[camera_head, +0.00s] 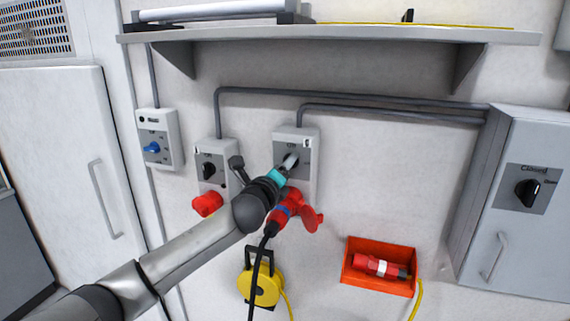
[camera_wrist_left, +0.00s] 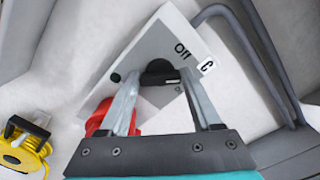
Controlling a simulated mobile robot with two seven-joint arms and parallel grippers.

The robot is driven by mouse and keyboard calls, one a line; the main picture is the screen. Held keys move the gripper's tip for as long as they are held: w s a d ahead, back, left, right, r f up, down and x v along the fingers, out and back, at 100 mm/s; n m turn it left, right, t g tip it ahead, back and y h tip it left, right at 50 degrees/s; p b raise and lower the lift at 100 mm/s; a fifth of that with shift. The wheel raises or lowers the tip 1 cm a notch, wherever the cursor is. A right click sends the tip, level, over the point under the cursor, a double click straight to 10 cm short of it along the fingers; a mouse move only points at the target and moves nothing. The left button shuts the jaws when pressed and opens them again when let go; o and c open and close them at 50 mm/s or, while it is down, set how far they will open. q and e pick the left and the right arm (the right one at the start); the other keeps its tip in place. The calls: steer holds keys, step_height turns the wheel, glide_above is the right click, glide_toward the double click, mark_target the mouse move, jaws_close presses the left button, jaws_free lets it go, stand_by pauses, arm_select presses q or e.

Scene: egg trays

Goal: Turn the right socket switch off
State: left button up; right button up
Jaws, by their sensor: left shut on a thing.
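The right socket (camera_head: 311,140) is a grey wall box with a red outlet and red plug (camera_head: 285,208) below, a black cable hanging from it. My left gripper (camera_head: 289,161) is at its front and hides most of the switch. In the left wrist view the fingers (camera_wrist_left: 161,84) are shut on the black switch knob (camera_wrist_left: 157,68). The label "Off" shows on the box (camera_wrist_left: 152,42) beside the knob; the knob's exact angle is hard to tell. My right gripper is not in view.
The left socket (camera_head: 208,149) with a black knob and red cap is close to my left wrist. A blue-knobbed switch box (camera_head: 158,130) is further left. A yellow cable reel (camera_head: 261,290) and an orange bin (camera_head: 370,284) are below. A shelf (camera_head: 340,36) runs above.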

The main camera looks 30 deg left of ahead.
arm_select(q)
steer(key=n, duration=0.4)
steer(key=shift+f+n+p, duration=0.1)
steer(key=shift+n+p, duration=0.2)
steer(key=shift+p, duration=0.1)
steer(key=shift+a+n+p, duration=0.1)
steer(key=shift+n+p, duration=0.2)
steer(key=shift+n, duration=1.6)
steer(key=o, duration=1.4)
steer(key=shift+s+f, duration=0.1)
steer(key=shift+s, duration=0.05)
steer(key=b+v, duration=0.2)
steer(key=v, duration=1.3)
